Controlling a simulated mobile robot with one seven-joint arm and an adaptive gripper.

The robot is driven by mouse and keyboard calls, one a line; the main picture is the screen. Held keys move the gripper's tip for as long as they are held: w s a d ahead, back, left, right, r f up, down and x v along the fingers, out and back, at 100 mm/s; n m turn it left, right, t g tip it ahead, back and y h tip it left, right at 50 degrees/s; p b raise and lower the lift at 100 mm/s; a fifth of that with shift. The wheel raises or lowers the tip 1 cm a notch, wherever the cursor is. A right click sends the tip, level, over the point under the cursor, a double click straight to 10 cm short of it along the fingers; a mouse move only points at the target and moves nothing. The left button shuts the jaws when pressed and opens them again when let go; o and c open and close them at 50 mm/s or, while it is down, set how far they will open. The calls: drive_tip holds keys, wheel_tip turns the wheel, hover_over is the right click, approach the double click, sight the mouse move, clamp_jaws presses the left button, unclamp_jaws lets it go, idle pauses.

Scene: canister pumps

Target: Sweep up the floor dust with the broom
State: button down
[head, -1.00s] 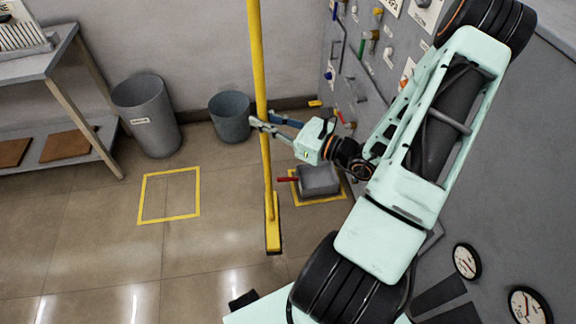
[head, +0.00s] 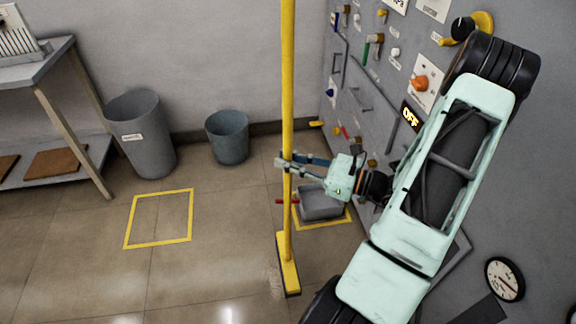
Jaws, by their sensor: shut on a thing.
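In the head view, my gripper (head: 285,162) is shut on the yellow handle of the broom (head: 288,90). The broom stands nearly upright. Its yellow head (head: 288,263) is low at the floor; whether it touches the floor is hard to tell. A faint brownish patch that looks like dust (head: 273,281) lies on the floor just left of the broom head. A grey dustpan-like box (head: 321,203) with a red handle sits behind and right of the broom, within a yellow floor outline.
An empty yellow square outline (head: 158,219) is on the floor to the left. Two grey bins (head: 141,135) (head: 228,138) stand near the back wall. A metal shelf table (head: 60,60) is at far left. A grey control panel (head: 372,75) rises at right. Floor at front left is clear.

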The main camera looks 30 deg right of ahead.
sight(288, 173)
drive_tip(key=shift+f+b, duration=2.2)
drive_tip(key=shift+f, duration=0.25)
drive_tip(key=shift+r, duration=0.15)
